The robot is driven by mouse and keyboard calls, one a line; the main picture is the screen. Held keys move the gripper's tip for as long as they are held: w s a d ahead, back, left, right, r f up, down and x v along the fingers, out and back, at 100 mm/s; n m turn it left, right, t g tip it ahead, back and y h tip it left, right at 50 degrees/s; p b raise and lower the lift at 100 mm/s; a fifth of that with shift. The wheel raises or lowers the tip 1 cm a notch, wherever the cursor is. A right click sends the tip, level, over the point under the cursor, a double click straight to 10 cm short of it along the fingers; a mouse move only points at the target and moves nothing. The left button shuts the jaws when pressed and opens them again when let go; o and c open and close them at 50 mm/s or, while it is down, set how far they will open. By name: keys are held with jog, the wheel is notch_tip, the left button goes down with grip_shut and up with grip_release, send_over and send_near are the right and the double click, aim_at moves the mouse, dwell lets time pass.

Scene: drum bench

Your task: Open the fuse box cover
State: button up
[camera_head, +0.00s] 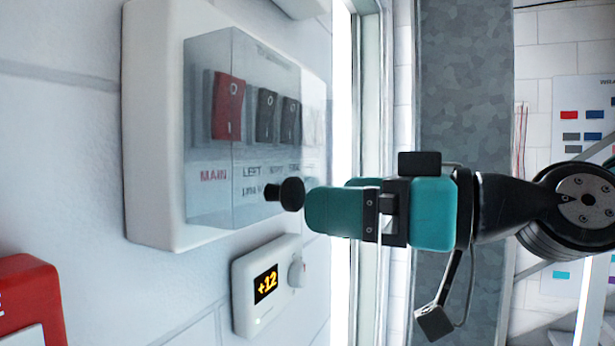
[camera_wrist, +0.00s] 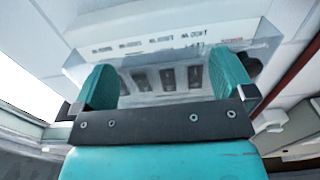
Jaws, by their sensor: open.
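The fuse box (camera_head: 152,120) is a white box on the wall at the left of the head view. Its clear cover (camera_head: 207,60) is shut over one red switch (camera_head: 228,107) and several dark ones. A black knob (camera_head: 291,194) sticks out from the cover's lower part. My gripper (camera_head: 318,209) has teal fingers and points left, its tips just right of the knob. In the wrist view my gripper (camera_wrist: 165,80) is open, with the cover (camera_wrist: 150,55) beyond its fingers and nothing held. A dark round shape by the right finger looks like the knob, partly hidden.
A white thermostat (camera_head: 268,285) with a lit "+12" display and a dial is on the wall below the fuse box. A red box (camera_head: 28,300) is at the lower left. A bright window frame (camera_head: 368,100) stands behind my gripper.

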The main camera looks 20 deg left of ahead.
jog(key=shift+a, duration=0.55)
